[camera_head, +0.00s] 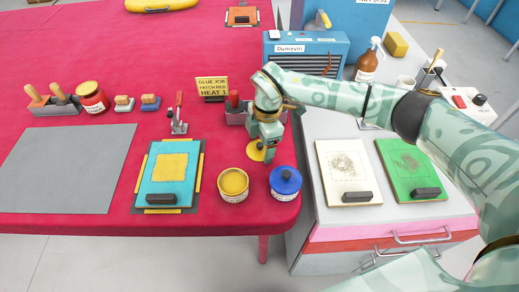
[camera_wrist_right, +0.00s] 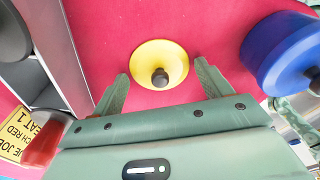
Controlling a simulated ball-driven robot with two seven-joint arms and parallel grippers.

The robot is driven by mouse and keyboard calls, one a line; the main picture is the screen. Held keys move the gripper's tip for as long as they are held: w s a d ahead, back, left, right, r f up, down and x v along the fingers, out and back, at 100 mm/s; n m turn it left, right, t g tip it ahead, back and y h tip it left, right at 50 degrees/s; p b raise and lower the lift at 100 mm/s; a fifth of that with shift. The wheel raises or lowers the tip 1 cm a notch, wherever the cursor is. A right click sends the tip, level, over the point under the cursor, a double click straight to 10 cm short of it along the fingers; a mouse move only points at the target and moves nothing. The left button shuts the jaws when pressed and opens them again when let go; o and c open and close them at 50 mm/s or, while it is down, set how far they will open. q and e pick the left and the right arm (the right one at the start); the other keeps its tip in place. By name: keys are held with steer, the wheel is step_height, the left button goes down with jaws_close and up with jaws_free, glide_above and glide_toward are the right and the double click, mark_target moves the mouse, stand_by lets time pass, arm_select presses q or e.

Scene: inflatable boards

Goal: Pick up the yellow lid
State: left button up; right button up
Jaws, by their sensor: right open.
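The yellow lid (camera_head: 256,151) lies on the red table, behind and between the open tin of yellow glue (camera_head: 233,184) and the blue-lidded tin (camera_head: 285,182). In the right wrist view the lid (camera_wrist_right: 160,62) is a round yellow disc with a dark knob in its middle. My right gripper (camera_head: 267,150) is low over the lid, pointing down. In the wrist view its two open fingers (camera_wrist_right: 160,88) stand on either side of the lid's near part, with nothing between them but the lid below. My left gripper is not in view.
The blue-lidded tin also shows close on the right of the wrist view (camera_wrist_right: 285,50). A grey holder (camera_head: 236,117) and a yellow sign (camera_head: 212,87) stand behind the gripper. A blue patch board (camera_head: 165,180) lies left. A grey cabinet (camera_head: 318,200) with two boards adjoins the right.

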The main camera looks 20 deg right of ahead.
steer(key=c, duration=1.3)
steer(key=shift+s, duration=0.1)
jaws_close()
steer(key=shift+f, duration=0.1)
steer(key=shift+s, duration=0.1)
